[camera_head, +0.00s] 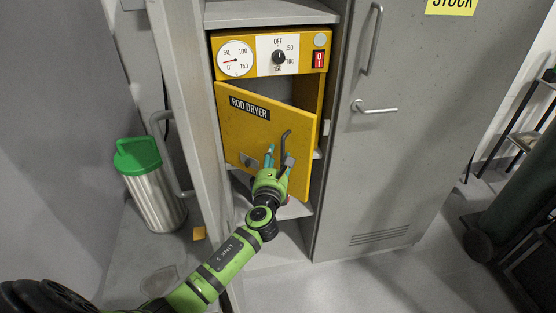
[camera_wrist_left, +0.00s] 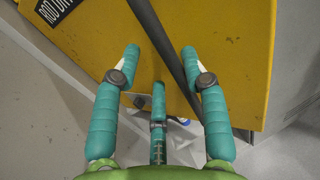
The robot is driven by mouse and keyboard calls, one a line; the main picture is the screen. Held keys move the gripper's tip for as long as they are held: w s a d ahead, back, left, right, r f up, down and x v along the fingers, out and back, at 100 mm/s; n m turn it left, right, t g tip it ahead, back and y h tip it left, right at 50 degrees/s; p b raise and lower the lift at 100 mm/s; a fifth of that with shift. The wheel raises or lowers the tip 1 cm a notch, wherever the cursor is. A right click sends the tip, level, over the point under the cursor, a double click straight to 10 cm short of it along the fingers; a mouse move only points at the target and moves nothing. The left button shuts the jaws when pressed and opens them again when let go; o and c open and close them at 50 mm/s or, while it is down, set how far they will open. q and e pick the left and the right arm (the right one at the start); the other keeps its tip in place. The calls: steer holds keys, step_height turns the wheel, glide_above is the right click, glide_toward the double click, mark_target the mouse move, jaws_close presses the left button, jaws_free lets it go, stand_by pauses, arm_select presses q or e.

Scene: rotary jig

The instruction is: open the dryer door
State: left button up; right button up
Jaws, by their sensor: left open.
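The yellow rod dryer sits on a shelf in the grey cabinet. Its door (camera_head: 258,125), labelled ROD DRYER, stands ajar, with a dark gap along its top and right. A dark handle (camera_head: 285,145) is on the right part of the door. My left gripper (camera_head: 278,160) is at the door's lower front, by the handle. In the left wrist view the left gripper (camera_wrist_left: 162,65) is open, and the dark handle bar (camera_wrist_left: 160,40) runs between its fingers. Contact between fingers and bar cannot be told. My right gripper is not in view.
The dryer's control panel (camera_head: 272,55) with dial and knob is above the door. A closed grey cabinet door (camera_head: 400,160) stands at the right. A steel canister with green lid (camera_head: 155,190) stands at the left. Open floor (camera_head: 370,285) lies in front.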

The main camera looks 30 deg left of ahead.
arm_select(q)
steer(key=shift+d+f, duration=0.1)
steer(key=shift+d, duration=0.1)
steer(key=v, duration=1.2)
